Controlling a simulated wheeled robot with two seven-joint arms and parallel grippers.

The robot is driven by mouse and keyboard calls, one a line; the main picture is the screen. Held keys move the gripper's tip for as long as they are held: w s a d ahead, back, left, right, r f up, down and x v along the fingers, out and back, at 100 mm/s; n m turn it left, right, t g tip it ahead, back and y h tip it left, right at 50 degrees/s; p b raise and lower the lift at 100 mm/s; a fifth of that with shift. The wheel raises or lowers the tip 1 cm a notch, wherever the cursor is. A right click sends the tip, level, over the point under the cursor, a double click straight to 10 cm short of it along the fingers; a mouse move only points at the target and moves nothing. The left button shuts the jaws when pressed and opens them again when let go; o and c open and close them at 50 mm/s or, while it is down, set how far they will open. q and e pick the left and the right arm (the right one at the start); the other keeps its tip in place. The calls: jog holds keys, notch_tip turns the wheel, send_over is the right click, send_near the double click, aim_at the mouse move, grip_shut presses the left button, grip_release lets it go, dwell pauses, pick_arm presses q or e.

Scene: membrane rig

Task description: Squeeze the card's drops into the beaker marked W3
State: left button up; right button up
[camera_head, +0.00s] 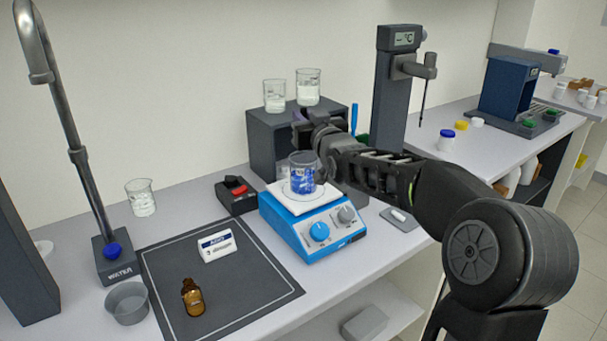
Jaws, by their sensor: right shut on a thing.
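The card (217,245), white with a blue band, stands on the dark mat; its small print is not readable. A brown bottle (193,298) stands on the mat below it. A beaker (302,174) with blue on it sits on the white top of the blue hotplate (312,231). Other beakers stand on the dark box (275,96), (308,87) and at the left (141,198). I cannot read W3 on any. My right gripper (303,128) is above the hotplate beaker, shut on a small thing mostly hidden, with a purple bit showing. My left gripper is out of view.
A water tap (77,157) and a grey bowl (127,303) are at the left. A black box with a red switch (237,192) stands left of the hotplate. A dark stand with a display (393,90) rises behind my right arm. The mat's middle (245,283) is clear.

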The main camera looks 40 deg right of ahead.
jog(key=shift+r+p, duration=1.35)
jog(key=shift+r, duration=1.75)
